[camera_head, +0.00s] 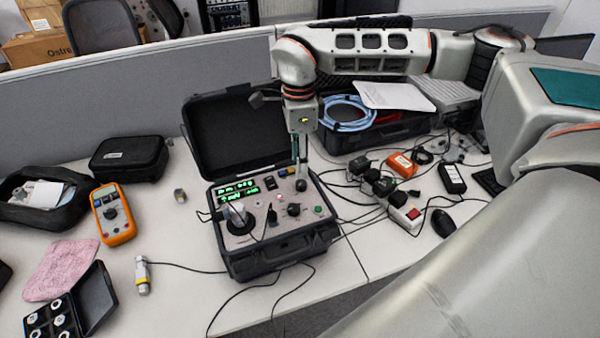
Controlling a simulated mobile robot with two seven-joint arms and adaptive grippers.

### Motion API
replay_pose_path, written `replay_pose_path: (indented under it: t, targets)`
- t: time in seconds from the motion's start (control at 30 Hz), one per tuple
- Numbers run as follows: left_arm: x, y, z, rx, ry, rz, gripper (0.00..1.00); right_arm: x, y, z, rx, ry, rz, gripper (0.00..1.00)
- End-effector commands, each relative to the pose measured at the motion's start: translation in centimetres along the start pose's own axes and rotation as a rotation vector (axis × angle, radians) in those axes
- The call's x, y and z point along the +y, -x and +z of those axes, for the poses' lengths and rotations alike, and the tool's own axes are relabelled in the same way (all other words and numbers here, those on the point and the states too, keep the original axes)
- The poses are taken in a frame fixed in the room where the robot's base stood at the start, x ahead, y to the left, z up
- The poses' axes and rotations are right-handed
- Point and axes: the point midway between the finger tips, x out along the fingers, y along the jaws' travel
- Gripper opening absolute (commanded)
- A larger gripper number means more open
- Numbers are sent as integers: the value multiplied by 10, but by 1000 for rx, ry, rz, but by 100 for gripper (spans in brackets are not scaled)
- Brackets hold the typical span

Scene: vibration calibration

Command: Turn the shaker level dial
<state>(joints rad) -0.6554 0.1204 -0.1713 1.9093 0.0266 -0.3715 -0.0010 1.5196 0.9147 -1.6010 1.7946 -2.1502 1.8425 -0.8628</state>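The open black case holds the shaker unit (264,240), with a grey control panel and green-lit displays (237,190). A black dial (293,210) sits at the middle right of the panel. Another dark knob (301,185) is near the panel's back right corner. I cannot read which one is labelled level. My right gripper (300,172) points down from above, with its fingertips at or just above the back right knob. Contact and finger gap are too small to make out. The round shaker head (237,217) is at the panel's left. My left gripper is not in view.
The case's raised lid (232,130) stands behind the panel. Cables, adapters and a black mouse (443,223) crowd the right.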

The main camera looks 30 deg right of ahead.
Motion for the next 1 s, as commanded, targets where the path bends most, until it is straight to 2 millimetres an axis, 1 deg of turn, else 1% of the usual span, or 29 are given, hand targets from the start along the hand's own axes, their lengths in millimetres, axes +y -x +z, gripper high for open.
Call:
replay_pose_path:
  t: [0.03, 0.1, 0.2, 0.3, 0.5, 1.0]
  targets:
    - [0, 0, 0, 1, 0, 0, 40, -1, 11, 0, -2, -1, -4, 37]
    - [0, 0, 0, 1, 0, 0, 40, -1, 24, 0, -1, 0, -4, 37]
    - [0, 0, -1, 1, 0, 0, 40, -1, 38, 0, -1, 0, -3, 37]
    - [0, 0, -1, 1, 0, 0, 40, 0, 48, 0, 0, 0, -1, 37]
    - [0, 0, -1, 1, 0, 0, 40, 0, 55, 0, 0, 1, 1, 37]
    - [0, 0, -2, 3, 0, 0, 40, 0, 55, 0, 0, 1, 1, 37]
